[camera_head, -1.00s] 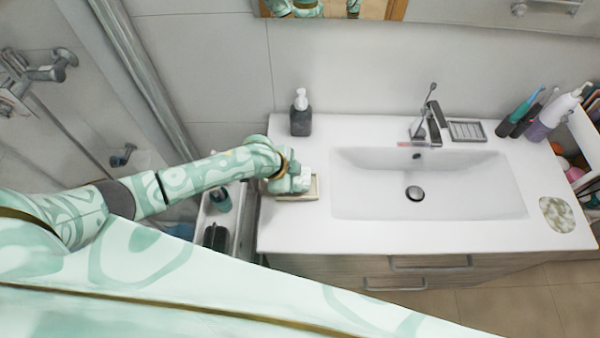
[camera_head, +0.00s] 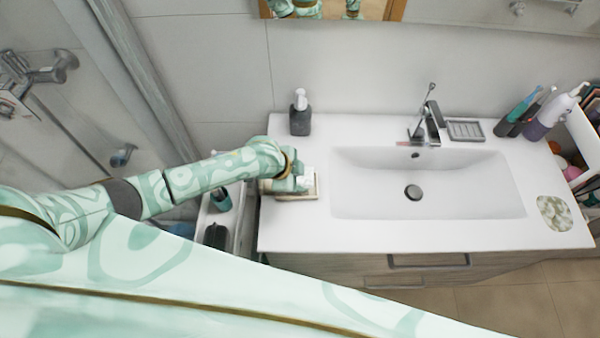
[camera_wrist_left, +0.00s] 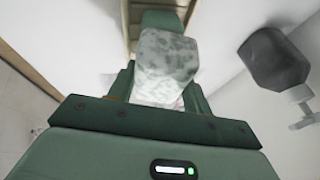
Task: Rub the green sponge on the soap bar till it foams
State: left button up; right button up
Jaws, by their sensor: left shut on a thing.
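My left gripper (camera_head: 292,184) is over the pale soap dish (camera_head: 312,196) at the left end of the white counter. In the left wrist view it is shut on the sponge (camera_wrist_left: 165,68), a block speckled whitish and grey-green between the fingers. The pale speckling looks like foam, but I cannot be sure. The dish's beige rim shows beyond it. The soap bar is mostly hidden under the gripper and sponge, so I cannot see their exact contact. My right gripper is in neither view.
A dark soap dispenser (camera_head: 300,113) stands behind the dish and also shows in the left wrist view (camera_wrist_left: 272,60). The sink basin (camera_head: 450,195) lies to the right, with a tap (camera_head: 432,122) behind it. A speckled oval mat (camera_head: 555,213) lies at the far right.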

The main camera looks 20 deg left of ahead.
pick_arm(q)
jog(key=shift+s+a, duration=0.2)
jog(key=shift+a, duration=0.65)
jog(key=shift+w+d, duration=0.15)
jog(key=shift+d, duration=0.55)
jog(key=shift+w+d, duration=0.15)
jog(key=shift+d, duration=0.5)
jog(key=shift+s+a+p, duration=0.2)
jog(key=shift+a+p, duration=0.15)
jog(key=shift+a, duration=0.35)
jog(key=shift+s+a+p, duration=0.15)
jog(key=shift+a+p, duration=0.15)
jog(key=shift+a, duration=0.4)
jog(key=shift+w+d, duration=0.25)
jog(key=shift+d, duration=0.45)
jog(key=shift+w+d, duration=0.2)
jog(key=shift+d, duration=0.5)
notch_tip(320, 180, up, 7)
jog(key=p, duration=0.7)
jog(key=shift+r+p, duration=0.15)
jog(key=shift+p, duration=0.15)
